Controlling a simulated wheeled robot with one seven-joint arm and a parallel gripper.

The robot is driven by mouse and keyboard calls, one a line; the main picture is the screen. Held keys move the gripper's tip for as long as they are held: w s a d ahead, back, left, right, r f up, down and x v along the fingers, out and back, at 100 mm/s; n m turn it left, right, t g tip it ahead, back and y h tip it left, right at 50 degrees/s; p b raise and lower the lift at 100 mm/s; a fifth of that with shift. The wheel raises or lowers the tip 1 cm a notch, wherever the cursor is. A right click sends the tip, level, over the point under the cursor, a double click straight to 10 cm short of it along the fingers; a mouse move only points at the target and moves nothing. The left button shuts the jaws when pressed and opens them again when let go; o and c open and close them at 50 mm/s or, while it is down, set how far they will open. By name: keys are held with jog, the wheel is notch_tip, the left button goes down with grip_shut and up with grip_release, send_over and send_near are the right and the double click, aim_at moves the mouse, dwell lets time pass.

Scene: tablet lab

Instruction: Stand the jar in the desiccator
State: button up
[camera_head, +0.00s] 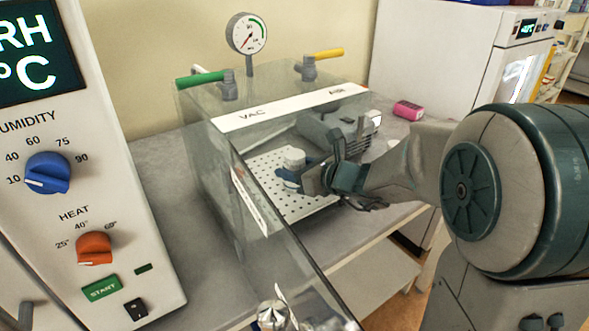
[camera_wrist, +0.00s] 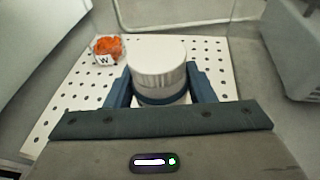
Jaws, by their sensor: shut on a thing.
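The jar (camera_head: 293,158) is white with a ribbed lid and stands upright between the blue fingers of my gripper (camera_head: 289,175). In the wrist view the jar (camera_wrist: 157,66) fills the gap between the fingers (camera_wrist: 160,92), which are shut on its sides. The desiccator (camera_head: 215,135) is a clear box with a label strip on top, and its door panel (camera_head: 275,225) is swung open toward the front. My gripper reaches inside, with the jar over the perforated white plate (camera_head: 310,204). The jar's base is hidden, so I cannot tell whether it touches the plate.
A small dish of orange material marked W (camera_wrist: 108,49) sits on the plate, beyond the jar to the left. A white control panel (camera_head: 100,190) rises at left.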

jog(key=shift+f, duration=0.2)
jog(key=o, duration=1.1)
jog(key=shift+s+r, duration=0.1)
jog(key=shift+r, duration=0.05)
